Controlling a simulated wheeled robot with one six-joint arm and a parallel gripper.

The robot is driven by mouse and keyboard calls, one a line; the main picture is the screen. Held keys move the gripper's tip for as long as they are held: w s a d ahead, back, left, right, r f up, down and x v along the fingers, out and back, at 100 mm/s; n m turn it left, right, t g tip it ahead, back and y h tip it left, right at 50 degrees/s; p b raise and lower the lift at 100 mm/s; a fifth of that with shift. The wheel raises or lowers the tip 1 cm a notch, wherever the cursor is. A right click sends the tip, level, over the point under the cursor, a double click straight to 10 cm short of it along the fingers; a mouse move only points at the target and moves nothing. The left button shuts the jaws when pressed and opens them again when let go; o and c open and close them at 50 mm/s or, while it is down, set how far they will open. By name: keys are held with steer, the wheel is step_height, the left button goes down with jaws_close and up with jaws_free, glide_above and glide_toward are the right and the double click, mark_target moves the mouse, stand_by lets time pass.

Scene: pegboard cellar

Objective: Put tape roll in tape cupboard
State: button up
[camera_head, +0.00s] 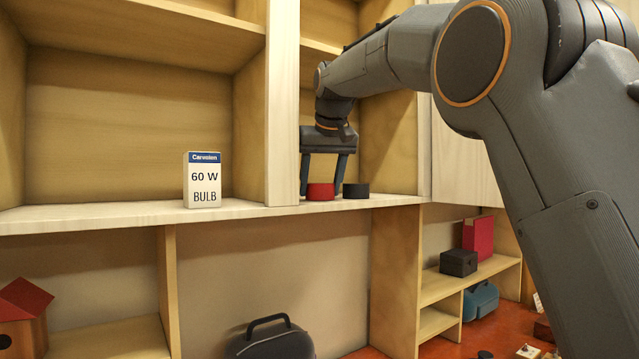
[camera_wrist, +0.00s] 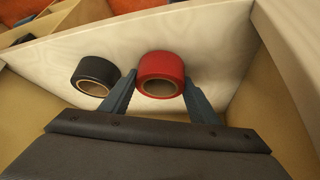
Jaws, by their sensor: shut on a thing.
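A red tape roll (camera_head: 320,191) is on the shelf of an open cupboard compartment (camera_head: 394,199) right of the light upright. It also shows in the wrist view (camera_wrist: 161,72), between the fingers. My gripper (camera_head: 326,186) points down and is shut on the red tape roll. I cannot tell whether the roll fully rests on the shelf. A black tape roll (camera_head: 356,190) sits just right of it on the same shelf; it also shows in the wrist view (camera_wrist: 95,75), outside the fingers.
A bulb box (camera_head: 202,180) stands in the left compartment, beyond the light upright (camera_head: 284,100). A closed pale door panel (camera_head: 462,165) is to the right. Below are a dark case (camera_head: 270,340), a black box (camera_head: 458,262), a red book (camera_head: 478,237) and a birdhouse (camera_head: 22,318).

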steer(key=shift+f, duration=0.15)
steer(key=o, duration=1.1)
steer(key=shift+c, duration=0.2)
steer(key=shift+r, duration=0.25)
steer(key=b+v, duration=0.3)
steer(key=v, duration=0.8)
steer(key=shift+s+r, duration=0.25)
steer(key=shift+r, duration=0.05)
steer(key=shift+d, duration=0.15)
